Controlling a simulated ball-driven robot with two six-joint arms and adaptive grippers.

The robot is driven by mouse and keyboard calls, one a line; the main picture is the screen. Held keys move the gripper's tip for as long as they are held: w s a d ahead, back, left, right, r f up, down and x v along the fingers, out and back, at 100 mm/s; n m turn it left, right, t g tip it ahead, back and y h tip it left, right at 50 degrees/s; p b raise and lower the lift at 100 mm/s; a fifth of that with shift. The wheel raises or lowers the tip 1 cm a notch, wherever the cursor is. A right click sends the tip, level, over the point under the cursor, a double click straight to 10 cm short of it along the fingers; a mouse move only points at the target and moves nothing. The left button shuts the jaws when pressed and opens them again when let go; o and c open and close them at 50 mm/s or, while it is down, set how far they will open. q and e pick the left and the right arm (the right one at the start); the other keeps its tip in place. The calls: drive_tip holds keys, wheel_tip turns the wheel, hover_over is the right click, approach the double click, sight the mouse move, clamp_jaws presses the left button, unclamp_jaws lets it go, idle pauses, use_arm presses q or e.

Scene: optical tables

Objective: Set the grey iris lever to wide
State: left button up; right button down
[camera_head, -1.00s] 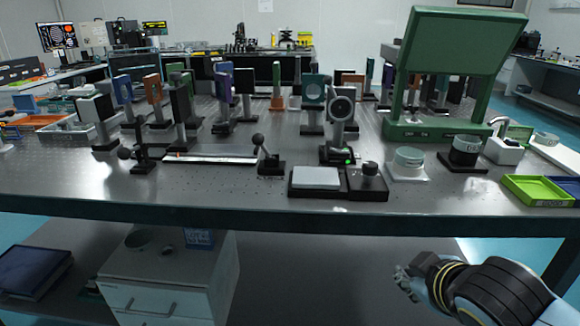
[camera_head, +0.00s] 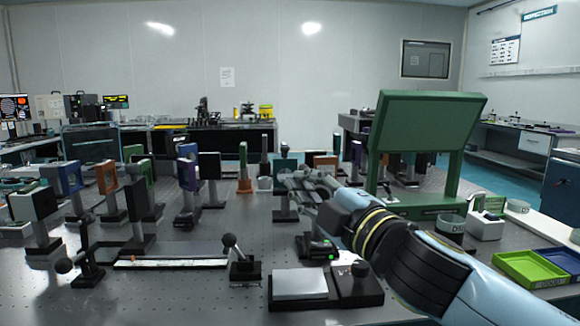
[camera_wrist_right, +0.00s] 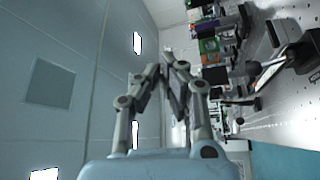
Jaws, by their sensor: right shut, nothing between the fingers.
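A post-mounted device with a green light on its black base (camera_head: 316,247) stands in the middle of the optical table; its round ringed head is hidden behind my right gripper and arm in the head view. I cannot make out a grey iris lever. My right gripper (camera_head: 288,180) is raised above the table in front of that device, its fingers pointing away and to the left. It is shut and empty. It also shows in the right wrist view (camera_wrist_right: 170,58), fingers together. Whether it touches the device cannot be told. My left gripper is out of view.
A ball-topped black lever (camera_head: 231,242) stands left of the device, and another (camera_head: 66,265) stands at far left. A flat grey pad (camera_head: 300,283) lies in front. A green framed panel (camera_head: 428,130) rises to the right. Several post-mounted optics crowd the left.

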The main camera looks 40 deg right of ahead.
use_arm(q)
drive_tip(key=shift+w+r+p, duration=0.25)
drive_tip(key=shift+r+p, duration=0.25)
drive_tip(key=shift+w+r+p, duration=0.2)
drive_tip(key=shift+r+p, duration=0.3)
use_arm(e)
drive_tip(key=w+d, duration=0.4)
drive_tip(key=w, duration=0.4)
drive_tip(key=shift+w, duration=0.35)
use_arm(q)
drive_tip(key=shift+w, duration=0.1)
use_arm(e)
drive_tip(key=shift+r, duration=0.1)
